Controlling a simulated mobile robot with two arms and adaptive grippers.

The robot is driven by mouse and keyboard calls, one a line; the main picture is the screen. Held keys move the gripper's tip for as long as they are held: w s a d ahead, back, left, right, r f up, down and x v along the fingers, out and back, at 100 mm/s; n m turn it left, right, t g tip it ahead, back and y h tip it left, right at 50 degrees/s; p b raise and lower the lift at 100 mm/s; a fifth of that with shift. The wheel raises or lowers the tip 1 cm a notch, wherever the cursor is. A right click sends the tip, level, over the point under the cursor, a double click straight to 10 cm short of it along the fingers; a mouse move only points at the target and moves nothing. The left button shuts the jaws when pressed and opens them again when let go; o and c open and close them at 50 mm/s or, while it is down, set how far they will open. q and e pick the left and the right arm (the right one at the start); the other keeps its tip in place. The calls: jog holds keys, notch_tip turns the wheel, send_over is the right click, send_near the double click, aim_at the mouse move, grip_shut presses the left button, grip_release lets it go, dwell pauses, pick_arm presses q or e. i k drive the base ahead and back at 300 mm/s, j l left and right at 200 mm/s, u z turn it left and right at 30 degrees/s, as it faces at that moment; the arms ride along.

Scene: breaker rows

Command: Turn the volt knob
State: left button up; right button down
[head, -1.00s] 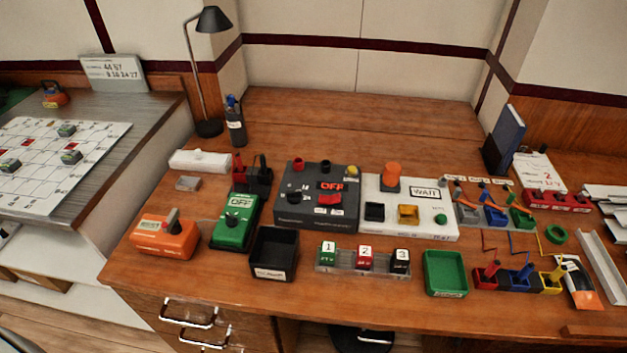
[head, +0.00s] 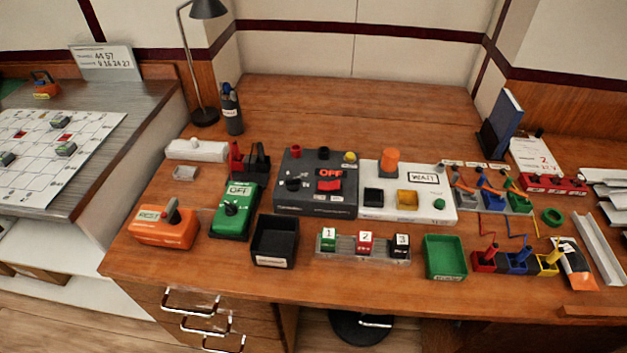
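A dark grey power box (head: 316,209) stands on the wooden desk, near the middle of the head view. It has a black knob (head: 293,184) on its left side, a red rocker switch (head: 329,185) and a display reading OFF (head: 331,173). The small print by the knob is too small to read, so I cannot tell if it says volt. A green box (head: 231,222) to its left, also marked OFF, has a black knob (head: 232,208) on top. Neither of my grippers is in view.
An orange box (head: 163,233) with a grey lever and a black tray (head: 273,257) stand near the front edge. A white WAIT box (head: 411,211) adjoins the dark box on the right. Numbered blocks (head: 365,243) sit in a clear rack in front.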

aim_at(293, 183)
jog(key=k+j+z, duration=0.15)
jog(key=j+z, duration=0.2)
jog(key=k+j+z, duration=0.2)
jog(key=j+z, duration=0.15)
jog(key=j, duration=0.15)
